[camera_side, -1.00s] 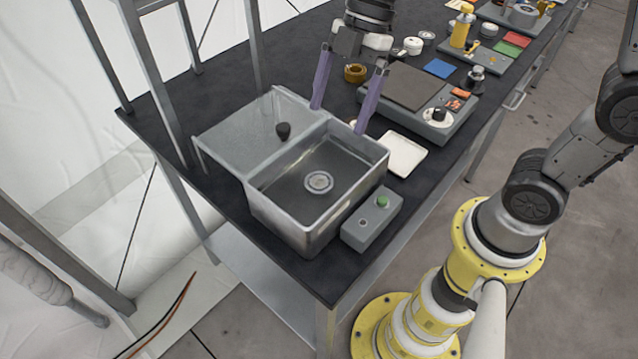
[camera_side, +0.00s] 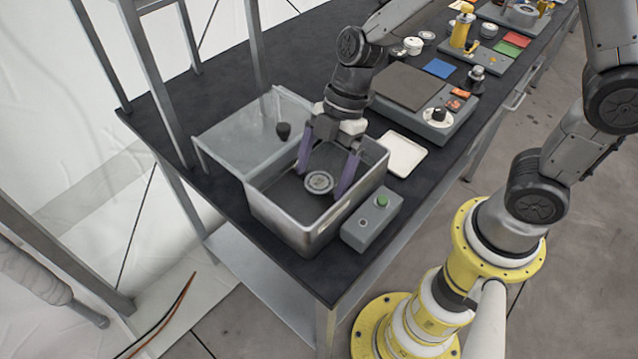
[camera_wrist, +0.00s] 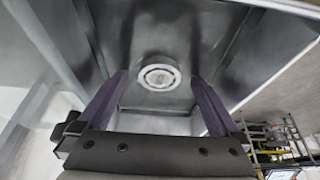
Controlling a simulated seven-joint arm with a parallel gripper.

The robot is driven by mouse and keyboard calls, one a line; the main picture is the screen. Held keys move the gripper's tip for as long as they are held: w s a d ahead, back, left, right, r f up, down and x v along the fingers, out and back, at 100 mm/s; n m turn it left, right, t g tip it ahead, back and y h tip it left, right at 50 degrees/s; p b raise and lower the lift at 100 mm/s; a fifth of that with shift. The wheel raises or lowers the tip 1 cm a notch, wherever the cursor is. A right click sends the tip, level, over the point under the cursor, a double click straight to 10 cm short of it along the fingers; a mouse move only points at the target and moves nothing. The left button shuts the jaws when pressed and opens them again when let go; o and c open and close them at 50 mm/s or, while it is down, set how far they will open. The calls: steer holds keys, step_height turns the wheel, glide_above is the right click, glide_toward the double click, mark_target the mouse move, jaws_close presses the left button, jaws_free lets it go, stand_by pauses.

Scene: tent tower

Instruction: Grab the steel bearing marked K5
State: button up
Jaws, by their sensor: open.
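A round steel bearing (camera_side: 319,182) lies flat on the floor of an open metal tub (camera_side: 294,234). No K5 marking can be read on it. It also shows in the wrist view (camera_wrist: 159,76), beyond and between my fingertips. My gripper (camera_side: 322,182) is open, its two purple fingers reaching down into the tub on either side of the bearing in the side view. In the wrist view (camera_wrist: 160,78) the fingers are wide apart with nothing between them. I cannot tell how far the tips are above the tub floor.
The tub's walls stand close around my fingers. A clear lid with a black knob (camera_side: 283,131) is at the tub's back left. A grey box with a green button (camera_side: 372,215) and a white tray (camera_side: 403,155) sit to the right.

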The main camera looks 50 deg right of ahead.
steer(key=shift+a+f, duration=0.1)
steer(key=shift+f, duration=0.15)
steer(key=c, duration=1.5)
jaws_close()
steer(key=shift+r, duration=0.15)
